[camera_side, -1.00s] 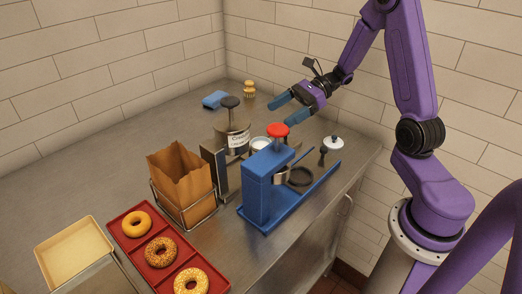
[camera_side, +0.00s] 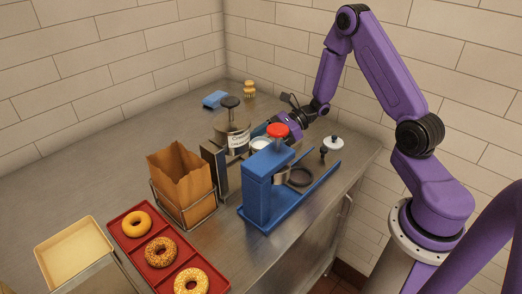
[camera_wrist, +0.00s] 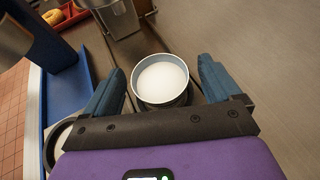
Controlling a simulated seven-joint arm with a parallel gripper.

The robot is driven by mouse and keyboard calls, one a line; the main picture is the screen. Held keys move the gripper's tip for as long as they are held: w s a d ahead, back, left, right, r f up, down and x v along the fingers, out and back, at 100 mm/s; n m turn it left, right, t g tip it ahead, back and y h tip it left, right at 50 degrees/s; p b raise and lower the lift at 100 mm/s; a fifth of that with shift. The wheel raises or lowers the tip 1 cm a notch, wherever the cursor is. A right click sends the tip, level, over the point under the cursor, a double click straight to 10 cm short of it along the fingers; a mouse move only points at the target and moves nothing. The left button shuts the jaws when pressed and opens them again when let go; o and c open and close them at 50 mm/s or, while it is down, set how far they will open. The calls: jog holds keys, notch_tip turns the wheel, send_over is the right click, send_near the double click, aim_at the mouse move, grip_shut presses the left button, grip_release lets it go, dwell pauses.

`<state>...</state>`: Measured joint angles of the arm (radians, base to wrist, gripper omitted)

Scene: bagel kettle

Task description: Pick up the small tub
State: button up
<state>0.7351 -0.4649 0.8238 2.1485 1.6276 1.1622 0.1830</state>
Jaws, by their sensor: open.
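The small tub (camera_wrist: 161,82) is a round, pale grey container with a white top or filling, on the steel counter. It shows in the side view (camera_side: 260,144) behind the blue press, partly hidden. My gripper (camera_wrist: 161,64) is open, with one blue finger on each side of the tub in the wrist view and a visible gap on both sides. The wrist view does not settle how far the fingertips are above the counter. In the side view my gripper (camera_side: 263,129) is low behind the red knob, its fingers mostly hidden.
The blue press (camera_side: 258,187) with a red knob (camera_side: 277,130) stands close in front. A labelled canister (camera_side: 237,139) is just left of the tub. A white-lidded item (camera_side: 333,142) is to the right. A paper bag (camera_side: 182,180) and red bagel tray (camera_side: 134,239) are farther left.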

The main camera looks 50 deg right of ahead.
jog(key=shift+w+a+f, duration=0.15)
jog(key=shift+a+f, duration=0.05)
jog(key=shift+a, duration=0.2)
jog(key=c, duration=1.2)
jog(key=shift+r, duration=0.1)
jog(key=shift+c, duration=0.2)
jog(key=shift+r, duration=0.1)
